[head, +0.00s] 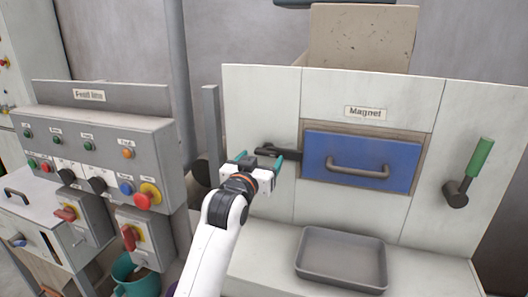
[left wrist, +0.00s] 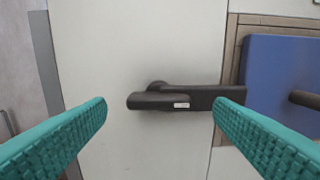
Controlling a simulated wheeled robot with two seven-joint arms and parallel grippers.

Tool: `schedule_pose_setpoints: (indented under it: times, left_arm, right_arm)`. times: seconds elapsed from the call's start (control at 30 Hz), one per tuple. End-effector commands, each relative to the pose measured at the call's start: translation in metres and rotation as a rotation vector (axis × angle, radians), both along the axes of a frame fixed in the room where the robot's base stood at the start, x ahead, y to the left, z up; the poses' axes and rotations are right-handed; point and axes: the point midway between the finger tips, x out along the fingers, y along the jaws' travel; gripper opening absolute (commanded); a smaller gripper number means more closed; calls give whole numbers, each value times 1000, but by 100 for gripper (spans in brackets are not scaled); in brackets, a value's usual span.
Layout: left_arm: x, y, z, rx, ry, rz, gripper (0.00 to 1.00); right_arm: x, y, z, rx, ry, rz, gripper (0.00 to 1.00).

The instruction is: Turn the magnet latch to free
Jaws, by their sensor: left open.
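The magnet latch is a dark lever (head: 278,152) on the pale panel, left of the blue magnet drawer (head: 362,161). In the left wrist view the latch (left wrist: 178,99) lies about level, its arm reaching right to the edge of the blue drawer (left wrist: 284,85). My left gripper (head: 260,164) is in front of the latch. Its teal fingers (left wrist: 160,125) are open, spread to either side of the lever's left part, with nothing between them held. In the head view the gripper hides part of the latch. My right gripper is not in view.
A grey tray (head: 341,289) lies on the ledge below the drawer. A green-handled lever (head: 480,158) is at the right. The feed line control box (head: 100,150) with buttons and switches stands at the left, with a teal bucket (head: 140,283) below it.

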Motion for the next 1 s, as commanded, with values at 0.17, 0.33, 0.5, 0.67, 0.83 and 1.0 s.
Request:
schedule_pose_setpoints:
  times: [0.17, 0.33, 0.5, 0.67, 0.83, 1.0]
  left_arm:
    - [22, -7, 1, -1, 1, 1, 76]
    - [30, -10, 0, -1, 0, 0, 76]
    - [32, -10, -1, -1, 0, 0, 76]
    - [32, -10, -1, 0, 0, 0, 71]
    - [32, -10, -1, 0, 0, 0, 44]
    - [32, -10, -1, 1, 1, 0, 32]
  right_arm:
    - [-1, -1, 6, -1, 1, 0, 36]
    - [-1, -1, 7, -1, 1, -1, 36]
    - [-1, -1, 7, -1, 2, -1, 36]
    - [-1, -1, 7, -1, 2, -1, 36]
    - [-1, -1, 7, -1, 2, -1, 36]
    - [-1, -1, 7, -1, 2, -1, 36]
